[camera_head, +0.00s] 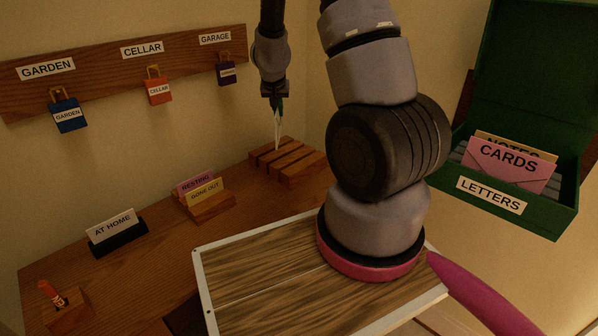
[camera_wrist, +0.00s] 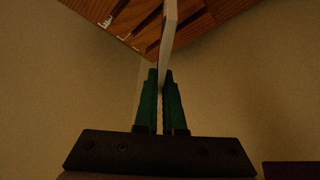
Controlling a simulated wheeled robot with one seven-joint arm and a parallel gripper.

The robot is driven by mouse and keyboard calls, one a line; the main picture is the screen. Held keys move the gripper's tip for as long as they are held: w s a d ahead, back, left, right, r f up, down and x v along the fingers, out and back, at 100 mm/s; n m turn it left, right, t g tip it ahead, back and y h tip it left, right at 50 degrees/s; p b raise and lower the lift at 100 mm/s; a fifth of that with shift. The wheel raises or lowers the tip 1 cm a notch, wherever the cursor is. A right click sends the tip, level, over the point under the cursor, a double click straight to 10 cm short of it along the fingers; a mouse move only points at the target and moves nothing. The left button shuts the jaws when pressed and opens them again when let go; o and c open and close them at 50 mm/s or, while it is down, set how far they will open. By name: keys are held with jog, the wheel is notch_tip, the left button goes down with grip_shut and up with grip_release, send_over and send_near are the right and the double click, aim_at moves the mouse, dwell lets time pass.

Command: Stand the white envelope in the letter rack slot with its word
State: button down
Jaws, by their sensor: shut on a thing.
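The white envelope (camera_head: 277,135) hangs almost edge-on below my gripper (camera_head: 276,104) in the head view. In the wrist view the envelope (camera_wrist: 169,35) is pinched between the green fingertips of my gripper (camera_wrist: 161,76). The wooden letter rack (camera_head: 287,161) stands on the desk by the wall corner, with several dark slots. The envelope's lower end is at the rack's back left part in the head view; I cannot tell whether it is inside a slot. In the wrist view the rack (camera_wrist: 118,25) shows small white words beside its slots, too cut off to read.
Garden (camera_head: 68,115), cellar (camera_head: 159,91) and garage (camera_head: 227,73) padlocks hang on the wall board. An "AT HOME" card holder (camera_head: 117,245) and a card stand (camera_head: 210,208) are left of the rack. The green letters box (camera_head: 545,212) stands at right.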

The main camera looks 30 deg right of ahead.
jog(key=s+d+f+m+g+h, duration=0.35)
jog(key=d+m, duration=0.25)
jog(key=m, duration=0.2)
notch_tip(320, 180, down, 10)
jog(key=shift+w+y, duration=0.35)
jog(key=shift+d+f, duration=0.1)
jog(key=shift+f, duration=0.05)
jog(key=c, duration=1)
grip_release()
